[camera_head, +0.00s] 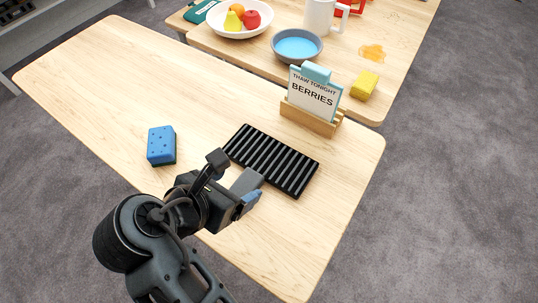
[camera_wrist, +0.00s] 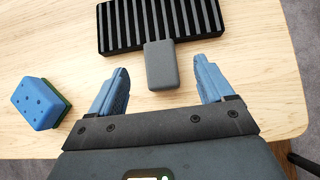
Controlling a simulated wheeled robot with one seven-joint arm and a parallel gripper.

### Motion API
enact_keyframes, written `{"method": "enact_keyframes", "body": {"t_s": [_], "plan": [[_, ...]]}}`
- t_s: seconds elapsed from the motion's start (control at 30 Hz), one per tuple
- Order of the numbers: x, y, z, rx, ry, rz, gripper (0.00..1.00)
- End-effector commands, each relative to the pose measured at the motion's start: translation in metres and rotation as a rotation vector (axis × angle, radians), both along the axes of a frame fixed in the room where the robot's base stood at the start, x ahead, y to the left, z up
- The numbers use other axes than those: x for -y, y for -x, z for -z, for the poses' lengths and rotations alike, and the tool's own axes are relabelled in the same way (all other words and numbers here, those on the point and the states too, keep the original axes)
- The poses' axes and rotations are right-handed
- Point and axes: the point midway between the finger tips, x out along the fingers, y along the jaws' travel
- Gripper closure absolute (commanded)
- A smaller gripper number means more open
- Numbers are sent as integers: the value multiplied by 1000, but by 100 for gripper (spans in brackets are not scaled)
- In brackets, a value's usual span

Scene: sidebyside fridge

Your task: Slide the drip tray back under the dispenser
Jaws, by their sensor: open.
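The drip tray (camera_head: 274,157) is a black slatted rectangle lying flat on the wooden table, with a grey handle tab (camera_head: 247,181) on its near side. In the wrist view the drip tray (camera_wrist: 122,27) is at the top and its grey tab (camera_wrist: 161,65) points toward me. My gripper (camera_wrist: 160,85) is open, its two blue fingers on either side of the tab with gaps on both sides. In the head view my gripper (camera_head: 232,180) is just at the tray's near edge, partly covering it. No dispenser is seen in either view.
A blue sponge (camera_head: 161,145) lies left of the tray. A wooden stand (camera_head: 311,117) with a "BERRIES" sign (camera_head: 314,92) is behind the tray. A second table holds a fruit bowl (camera_head: 226,32), a blue-grey bowl (camera_head: 297,47) and a yellow sponge (camera_head: 364,84). The table's left part is clear.

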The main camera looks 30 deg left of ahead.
Motion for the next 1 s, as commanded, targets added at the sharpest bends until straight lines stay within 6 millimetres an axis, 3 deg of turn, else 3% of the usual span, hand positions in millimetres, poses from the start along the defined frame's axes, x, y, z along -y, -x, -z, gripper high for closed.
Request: {"method": "enact_keyframes", "body": {"t_s": [0.43, 0.77, 1.0], "plan": [[1, -35, 43, -1, 0, 3, 19], [2, -42, 50, -1, -1, 1, 19], [2, -42, 49, -1, -1, 1, 39]]}}
